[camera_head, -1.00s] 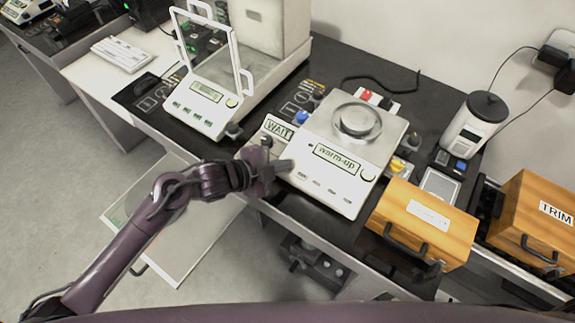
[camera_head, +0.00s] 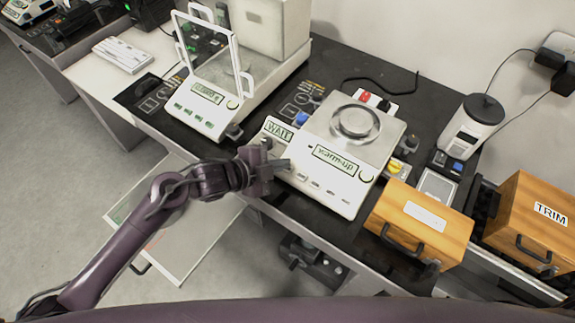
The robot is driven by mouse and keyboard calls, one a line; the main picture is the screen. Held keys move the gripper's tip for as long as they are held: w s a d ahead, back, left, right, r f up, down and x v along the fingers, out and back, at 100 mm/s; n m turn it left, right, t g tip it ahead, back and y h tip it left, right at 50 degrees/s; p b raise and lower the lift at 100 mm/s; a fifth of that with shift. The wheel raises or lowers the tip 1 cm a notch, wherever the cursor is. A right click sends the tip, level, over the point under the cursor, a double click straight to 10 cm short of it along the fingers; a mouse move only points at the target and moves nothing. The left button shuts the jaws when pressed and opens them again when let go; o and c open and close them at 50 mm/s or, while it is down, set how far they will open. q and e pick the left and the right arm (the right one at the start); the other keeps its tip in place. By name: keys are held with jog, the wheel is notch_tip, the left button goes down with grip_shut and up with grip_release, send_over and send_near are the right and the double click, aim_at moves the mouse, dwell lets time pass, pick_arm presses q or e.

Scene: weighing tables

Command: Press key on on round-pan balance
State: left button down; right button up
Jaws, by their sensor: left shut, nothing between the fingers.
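The round-pan balance (camera_head: 330,195) stands on the dark table in the middle of the view. Its round metal pan (camera_head: 355,122) is on top and empty. Its display (camera_head: 336,160) reads "warm-up". Several small keys line its front panel, and their labels are too small to read. My left gripper (camera_head: 284,165) is shut and empty at the left front corner of this balance, by the leftmost keys. I cannot tell whether its tips touch the panel. My right gripper is not in view.
A "WAIT" display (camera_head: 278,130) sits just left of the balance. A balance with a glass draft shield (camera_head: 205,105) stands further left. A wooden box (camera_head: 420,224) is close on the right, and a "TRIM" box (camera_head: 535,220) beyond it. A white canister (camera_head: 470,130) stands behind.

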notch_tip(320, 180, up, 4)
jog(key=p, duration=0.4)
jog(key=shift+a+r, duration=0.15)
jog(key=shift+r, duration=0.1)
dwell(0.6)
